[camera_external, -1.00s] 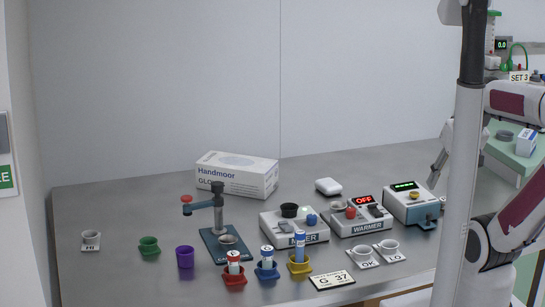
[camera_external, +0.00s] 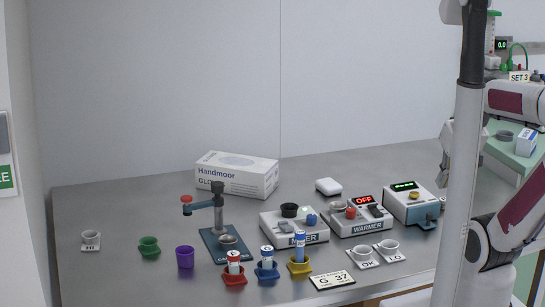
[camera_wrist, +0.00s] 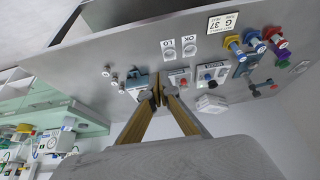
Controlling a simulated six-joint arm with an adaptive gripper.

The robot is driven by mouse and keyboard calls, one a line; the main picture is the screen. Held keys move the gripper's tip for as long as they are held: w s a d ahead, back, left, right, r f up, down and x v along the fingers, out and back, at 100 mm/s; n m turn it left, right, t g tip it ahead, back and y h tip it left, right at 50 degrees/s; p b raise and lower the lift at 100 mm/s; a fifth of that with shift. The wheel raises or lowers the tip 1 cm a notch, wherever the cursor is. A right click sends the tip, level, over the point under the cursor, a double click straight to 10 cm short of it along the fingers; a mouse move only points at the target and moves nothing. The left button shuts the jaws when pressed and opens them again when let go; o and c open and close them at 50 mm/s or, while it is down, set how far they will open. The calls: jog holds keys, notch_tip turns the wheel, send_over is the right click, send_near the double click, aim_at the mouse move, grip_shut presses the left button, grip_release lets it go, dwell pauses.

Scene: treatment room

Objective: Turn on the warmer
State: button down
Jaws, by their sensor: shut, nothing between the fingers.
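The warmer (camera_external: 365,230) is a white box on the grey table, right of the mixer. Its display (camera_external: 364,200) reads OFF in red. A red round control (camera_external: 351,212) and a dark switch-like part (camera_external: 376,211) are on its top, with a small cup at the left. In the wrist view, which is upside down, the warmer (camera_wrist: 179,73) shows just past my fingertips. My gripper (camera_wrist: 162,93) is shut and empty. In the external view my gripper (camera_external: 444,168) is above the table, behind and right of the warmer, partly hidden by a pale post.
The mixer (camera_external: 295,235) stands left of the warmer, and a white device with a green display (camera_external: 404,199) stands right. Cups on OK (camera_external: 362,252) and LO (camera_external: 388,246) cards are in front. A small white case (camera_external: 328,186) and the glove box (camera_external: 236,175) lie behind.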

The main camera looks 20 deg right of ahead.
jog(key=f, duration=0.1)
jog(key=g, duration=0.1)
send_over(373, 208)
jog(key=s, duration=0.4)
notch_tip(373, 208, down, 6)
jog(key=shift+r, duration=0.2)
dwell(0.5)
jog(key=shift+s+f+x, duration=0.1)
jog(key=shift+s+x, duration=0.1)
jog(key=shift+x, duration=2.1)
jog(key=shift+s+f+x, duration=0.1)
jog(key=shift+s+x, duration=0.1)
jog(key=shift+x, duration=2.1)
jog(key=shift+s+f+x, duration=0.1)
jog(key=shift+s+x, duration=0.15)
jog(key=shift+x, duration=2.05)
jog(key=shift+w+f+g, duration=0.1)
jog(key=shift+g, duration=0.3)
